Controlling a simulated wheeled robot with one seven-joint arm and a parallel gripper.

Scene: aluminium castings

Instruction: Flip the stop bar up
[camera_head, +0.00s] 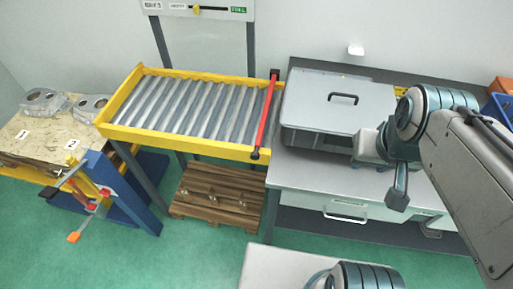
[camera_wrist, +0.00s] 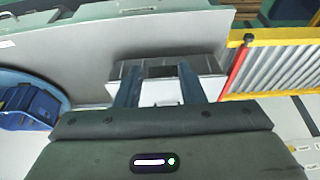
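The stop bar is a red bar (camera_head: 267,112) with dark ends. It lies across the right end of the yellow-framed roller conveyor (camera_head: 185,147), along the frame's edge. In the wrist view the red bar (camera_wrist: 236,70) shows at the right, beside the yellow frame (camera_wrist: 275,40). My gripper (camera_wrist: 160,84) has its two fingers apart, with nothing held between them. It is well clear of the bar. In the head view my wrist is over the grey bench, right of the conveyor; the fingertips are hard to make out there.
A grey lidded machine (camera_head: 325,103) with a dark handle stands on the bench (camera_head: 300,170) between the conveyor and my arm. A wooden pallet (camera_head: 218,197) lies below the conveyor. A table with castings (camera_head: 45,101) stands at left. Blue bins (camera_wrist: 28,103) show in the wrist view.

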